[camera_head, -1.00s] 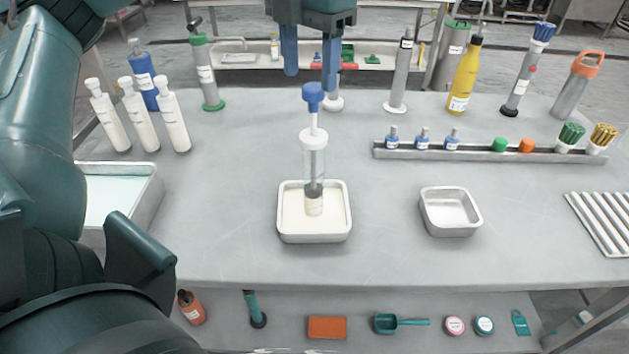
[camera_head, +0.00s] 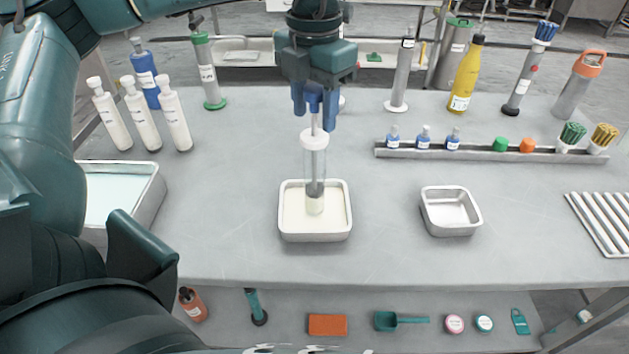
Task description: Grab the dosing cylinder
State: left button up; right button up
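The dosing cylinder (camera_head: 315,165) is a clear tube with a white collar and a blue knob on top. It stands upright in the middle of the table, its lower end in a small metal tray (camera_head: 288,229) of pale material. My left gripper (camera_head: 315,118) points down from above, its two blue fingers on either side of the knob. The fingers look closed in against the knob, which is partly hidden between them. I see no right gripper.
An empty metal tray (camera_head: 433,220) stands right of the cylinder. A rack (camera_head: 480,154) with small bottles and brushes lies behind it. White bottles (camera_head: 175,119) and a pale-filled tray (camera_head: 151,199) are at the left. The front of the table is clear.

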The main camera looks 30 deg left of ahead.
pick_arm(q)
grip_shut()
dwell(0.5)
